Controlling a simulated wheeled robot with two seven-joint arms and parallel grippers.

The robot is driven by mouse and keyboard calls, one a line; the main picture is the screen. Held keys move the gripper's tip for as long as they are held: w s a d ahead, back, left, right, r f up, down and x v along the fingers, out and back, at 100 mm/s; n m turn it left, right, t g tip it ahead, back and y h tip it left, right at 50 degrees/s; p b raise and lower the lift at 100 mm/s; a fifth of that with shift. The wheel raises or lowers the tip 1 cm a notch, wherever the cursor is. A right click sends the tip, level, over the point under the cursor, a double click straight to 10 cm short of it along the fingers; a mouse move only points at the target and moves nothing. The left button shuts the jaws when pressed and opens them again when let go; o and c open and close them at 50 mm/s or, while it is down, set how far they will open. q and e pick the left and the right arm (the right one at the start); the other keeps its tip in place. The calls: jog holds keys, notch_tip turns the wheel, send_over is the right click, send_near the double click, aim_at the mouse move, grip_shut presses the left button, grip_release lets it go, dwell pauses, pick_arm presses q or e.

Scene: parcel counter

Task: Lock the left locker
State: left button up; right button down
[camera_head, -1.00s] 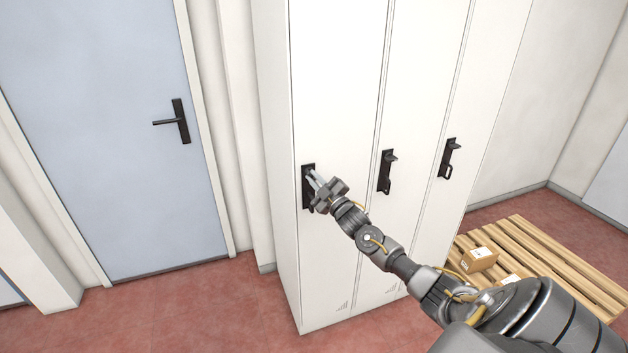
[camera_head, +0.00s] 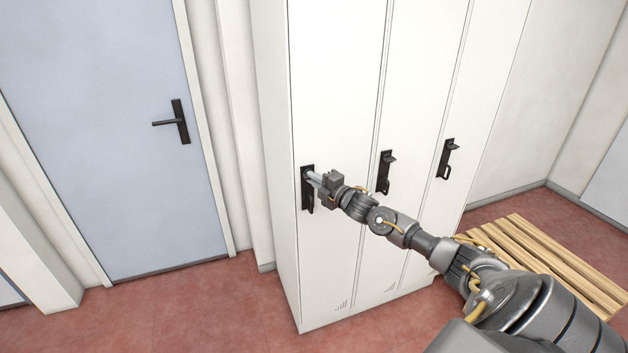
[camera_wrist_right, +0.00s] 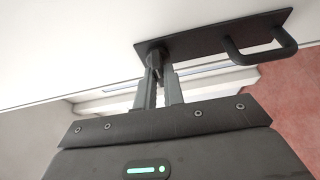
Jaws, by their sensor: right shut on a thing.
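The left locker (camera_head: 335,90) is the leftmost of the white doors, and its door looks shut. Its black lock plate (camera_head: 307,197) carries a small turn knob at the upper end and a loop handle. My right gripper (camera_head: 315,178) is at the upper part of this plate. In the right wrist view, the fingers (camera_wrist_right: 159,82) are closed around the dark knob (camera_wrist_right: 155,56), partly hiding it. The plate (camera_wrist_right: 215,38) and its loop handle (camera_wrist_right: 268,40) show to the right of the fingers. My left gripper is not in view.
The middle locker's lock (camera_head: 385,172) and the right locker's lock (camera_head: 448,158) have similar black plates. A blue door (camera_head: 95,130) with a black lever stands at left. A wooden pallet (camera_head: 545,258) lies on the red floor at right, partly behind my arm.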

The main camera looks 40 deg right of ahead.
dwell(0.4)
jog(key=c, duration=1.5)
grip_release()
jog(key=s+b, duration=0.2)
jog(key=s, duration=0.8)
jog(key=shift+s+d+b, duration=0.3)
jog(key=shift+s+b, duration=0.05)
